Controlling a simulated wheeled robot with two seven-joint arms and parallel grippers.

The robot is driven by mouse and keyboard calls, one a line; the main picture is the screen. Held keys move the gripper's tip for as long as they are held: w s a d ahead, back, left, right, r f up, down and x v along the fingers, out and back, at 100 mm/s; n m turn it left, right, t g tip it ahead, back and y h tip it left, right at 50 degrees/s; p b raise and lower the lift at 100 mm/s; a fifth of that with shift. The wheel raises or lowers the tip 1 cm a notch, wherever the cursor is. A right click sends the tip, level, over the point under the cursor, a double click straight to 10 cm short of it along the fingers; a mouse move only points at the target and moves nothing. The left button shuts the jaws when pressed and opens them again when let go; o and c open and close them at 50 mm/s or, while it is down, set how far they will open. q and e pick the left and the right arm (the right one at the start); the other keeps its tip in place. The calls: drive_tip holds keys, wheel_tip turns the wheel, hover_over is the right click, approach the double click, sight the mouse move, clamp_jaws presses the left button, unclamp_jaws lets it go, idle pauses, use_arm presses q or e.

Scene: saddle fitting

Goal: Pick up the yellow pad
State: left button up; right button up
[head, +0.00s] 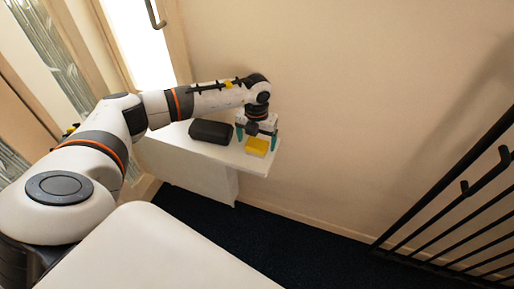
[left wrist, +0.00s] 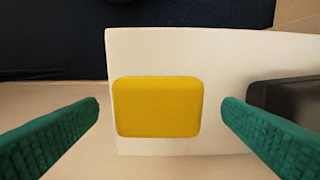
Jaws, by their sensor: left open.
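The yellow pad (head: 257,146) lies flat on a white shelf (head: 227,156) near its right end. In the left wrist view the pad (left wrist: 157,106) is a rounded yellow block, seen from above between the two fingers. My left gripper (head: 257,138) is directly over the pad, pointing down with its green fingers spread. In the left wrist view the fingers of the left gripper (left wrist: 160,112) stand apart on either side of the pad, with a gap on both sides. Nothing is between them in contact. My right gripper is not in view.
A dark box-like object (head: 211,132) sits on the shelf, left of the pad; it shows at the right edge in the left wrist view (left wrist: 285,103). A beige wall is close behind the shelf. A black metal rack (head: 450,205) stands at the right. Dark floor lies below.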

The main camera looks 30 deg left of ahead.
sight(257, 143)
use_arm(q)
wheel_tip(257, 143, down, 3)
drive_tip(key=shift+f, duration=0.15)
drive_tip(key=shift+d, duration=0.1)
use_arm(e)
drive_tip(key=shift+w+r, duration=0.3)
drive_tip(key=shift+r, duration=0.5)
use_arm(q)
drive_tip(key=shift+c, duration=0.3)
drive_tip(key=c, duration=1)
drive_tip(key=shift+w, duration=0.1)
drive_tip(key=shift+r, duration=0.3)
wheel_tip(257, 143, up, 10)
drive_tip(key=shift+f+p, duration=0.25)
drive_tip(key=shift+p, duration=0.3)
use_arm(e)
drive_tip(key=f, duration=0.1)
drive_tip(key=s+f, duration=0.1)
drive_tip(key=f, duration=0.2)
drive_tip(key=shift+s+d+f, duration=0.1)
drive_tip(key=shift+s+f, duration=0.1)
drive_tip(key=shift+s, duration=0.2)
